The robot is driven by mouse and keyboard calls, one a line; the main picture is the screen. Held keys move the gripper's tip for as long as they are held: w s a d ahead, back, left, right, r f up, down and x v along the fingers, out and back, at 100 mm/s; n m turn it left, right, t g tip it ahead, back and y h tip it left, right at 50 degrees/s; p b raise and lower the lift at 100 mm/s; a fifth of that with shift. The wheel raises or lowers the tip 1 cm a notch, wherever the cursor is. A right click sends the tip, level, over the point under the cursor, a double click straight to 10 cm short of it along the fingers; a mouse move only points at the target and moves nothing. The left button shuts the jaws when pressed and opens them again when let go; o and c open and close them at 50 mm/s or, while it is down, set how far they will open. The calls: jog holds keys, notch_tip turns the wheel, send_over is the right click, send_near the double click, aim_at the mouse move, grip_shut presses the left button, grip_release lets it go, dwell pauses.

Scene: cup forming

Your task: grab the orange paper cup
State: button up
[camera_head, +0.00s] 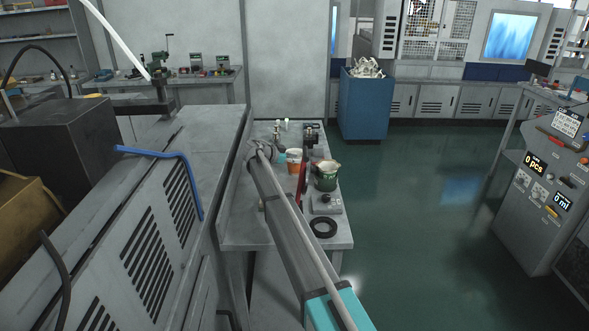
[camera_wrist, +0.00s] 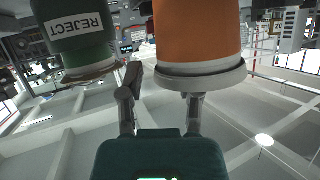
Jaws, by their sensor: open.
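The orange paper cup (camera_head: 294,155) stands on the narrow grey table in the head view, partly hidden by my arm. In the wrist view, which looks upside down, the orange cup (camera_wrist: 197,30) fills the top centre with its pale rim downward. My gripper (camera_wrist: 163,88) is open and close to the cup. Its left finger shows beside the cup. The tip of its right finger is hidden behind the cup's rim. I cannot tell whether either finger touches it. In the head view, only a teal part of my gripper (camera_head: 278,163) shows, left of the cup.
A green REJECT cup (camera_wrist: 78,35) is close on the left in the wrist view. In the head view this green cup (camera_head: 326,177) stands right of the orange one. A red upright thing (camera_head: 302,178), a black ring (camera_head: 323,227) and a small grey device (camera_head: 326,204) share the table (camera_head: 250,226).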

jog(key=shift+w+d+f, duration=0.25)
jog(key=shift+d, duration=0.25)
jog(key=shift+a, duration=0.1)
grip_shut()
